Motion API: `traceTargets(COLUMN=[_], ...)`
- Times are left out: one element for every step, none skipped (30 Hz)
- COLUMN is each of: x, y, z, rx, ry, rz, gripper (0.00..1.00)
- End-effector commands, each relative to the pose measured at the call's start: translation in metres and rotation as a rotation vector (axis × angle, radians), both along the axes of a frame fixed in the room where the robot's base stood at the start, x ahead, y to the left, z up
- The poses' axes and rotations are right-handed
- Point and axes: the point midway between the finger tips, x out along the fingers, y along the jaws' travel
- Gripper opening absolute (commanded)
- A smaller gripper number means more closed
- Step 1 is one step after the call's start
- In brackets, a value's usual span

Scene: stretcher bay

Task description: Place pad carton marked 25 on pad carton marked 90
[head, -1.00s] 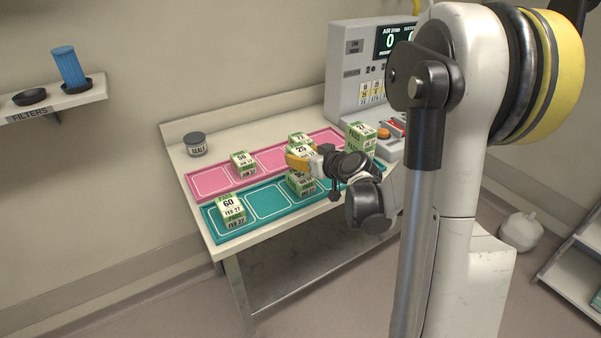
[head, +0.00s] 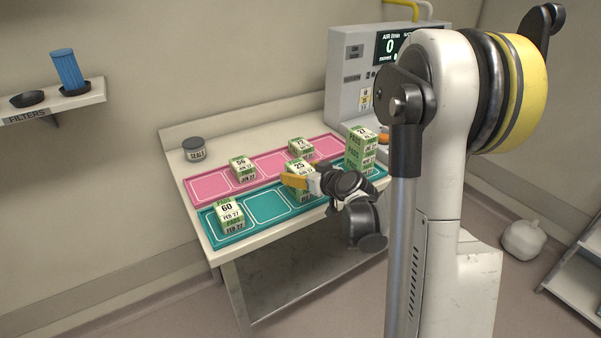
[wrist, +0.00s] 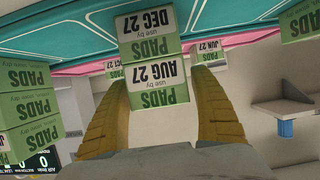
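The carton marked 25 (head: 298,167) is a green and white pad carton between the yellow fingers of my gripper (head: 294,180). In the wrist view, which is upside down, the fingers are shut on this carton, labelled AUG 27 (wrist: 156,86). Directly below it is another pad carton (head: 299,192) on the teal mat, labelled DEC 27 in the wrist view (wrist: 146,36). Its number is hidden, so I cannot read whether it is the 90. The held carton looks lined up over it, touching or nearly so; I cannot tell which.
A carton marked 60 (head: 231,214) stands on the teal mat (head: 267,206). Cartons marked 56 (head: 242,167) and seventy-something (head: 300,148) stand on the pink mat (head: 209,186). A carton stack (head: 360,150) stands close right of my gripper.

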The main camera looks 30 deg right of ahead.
Motion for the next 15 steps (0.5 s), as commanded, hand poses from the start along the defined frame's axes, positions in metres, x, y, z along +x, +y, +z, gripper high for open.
traceTargets(x=[0.000, 0.000, 0.000, 0.000, 0.000, 0.000, -0.002, -0.006, -0.011, -0.017, -0.022, -0.030, -0.037, -0.044, -0.053], y=[0.000, 0.000, 0.000, 0.000, 0.000, 0.000, 0.000, -0.001, -0.001, -0.001, -0.001, -0.002, -0.002, -0.002, -0.003], z=[0.000, 0.000, 0.000, 0.001, 0.002, 0.004, 0.005, 0.006, 0.009, 0.011, 0.014, 0.018, 0.021, 0.024, 0.027], rx=[0.000, 0.000, 0.000, 0.000, 0.000, 0.000, 0.000, 0.001, 0.000, 0.000, -0.001, 0.001, 0.000, 0.000, 0.001], ry=[0.000, 0.000, 0.000, 0.000, 0.000, 0.000, 0.000, 0.000, 0.001, 0.001, 0.001, 0.000, 0.000, 0.001, 0.001], rz=[0.000, 0.000, 0.000, 0.000, 0.000, 0.000, -0.001, -0.001, -0.001, -0.001, -0.002, -0.004, -0.003, -0.002, -0.004], gripper=[0.73, 0.73, 0.73, 0.73, 0.73, 0.73, 0.73, 0.73, 0.73, 0.73, 0.73, 0.73, 0.73, 0.73, 0.73])
